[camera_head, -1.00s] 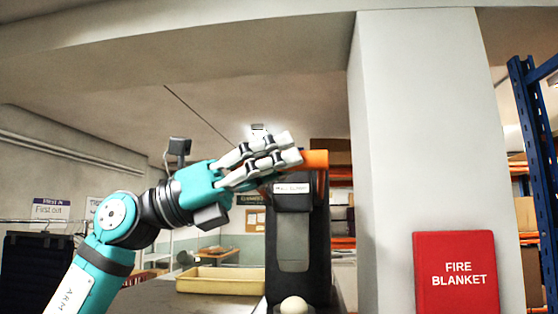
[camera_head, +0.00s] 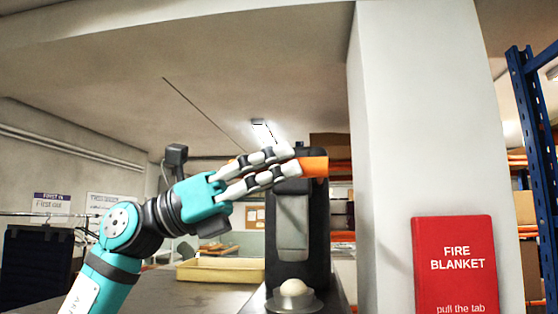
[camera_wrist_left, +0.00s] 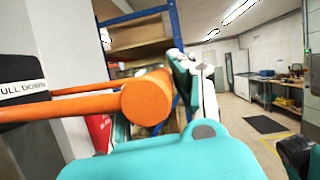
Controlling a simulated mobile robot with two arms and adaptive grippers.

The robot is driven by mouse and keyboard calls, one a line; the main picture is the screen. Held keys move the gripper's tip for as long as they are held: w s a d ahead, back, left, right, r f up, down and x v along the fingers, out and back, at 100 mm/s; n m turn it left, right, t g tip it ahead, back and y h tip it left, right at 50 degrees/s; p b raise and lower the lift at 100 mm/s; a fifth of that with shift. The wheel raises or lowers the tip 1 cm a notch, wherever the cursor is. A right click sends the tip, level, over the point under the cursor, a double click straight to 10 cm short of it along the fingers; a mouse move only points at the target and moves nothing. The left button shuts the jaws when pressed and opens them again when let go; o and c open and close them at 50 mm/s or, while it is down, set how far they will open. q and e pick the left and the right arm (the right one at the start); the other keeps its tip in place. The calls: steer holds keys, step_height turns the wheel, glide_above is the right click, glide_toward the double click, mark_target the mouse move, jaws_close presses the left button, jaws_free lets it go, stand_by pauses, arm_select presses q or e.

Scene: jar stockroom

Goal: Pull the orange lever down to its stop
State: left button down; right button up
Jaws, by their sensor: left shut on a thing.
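The orange lever (camera_head: 315,167) sticks out past the fingertips of my left gripper (camera_head: 291,160), which is shut on it in the head view. The lever lies across the upper part of a black upright machine (camera_head: 317,225). In the left wrist view the lever's round orange end (camera_wrist_left: 147,98) faces the camera, and an orange bar runs left from it to a white "PULL DOWN" label (camera_wrist_left: 22,89). A pale finger stands just right of the round end. The gripped part is largely hidden by the fingers in the head view. My right gripper is not in view.
A pale round ball (camera_head: 293,287) rests on a grey dish at the machine's foot. A yellow tray (camera_head: 222,271) lies on the counter to the left. A white pillar (camera_head: 425,120) with a red fire blanket box (camera_head: 455,263) stands close on the right.

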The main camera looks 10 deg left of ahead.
arm_select(q)
step_height(320, 180, down, 10)
steer(key=w+m+g+b, duration=0.2)
steer(key=m+g+b, duration=0.1)
steer(key=m+b, duration=0.1)
steer(key=shift+w+m, duration=0.35)
steer(key=shift+m, duration=0.35)
steer(key=c, duration=1.1)
jaws_free()
steer(key=v, duration=1.2)
steer(key=shift+a, duration=0.1)
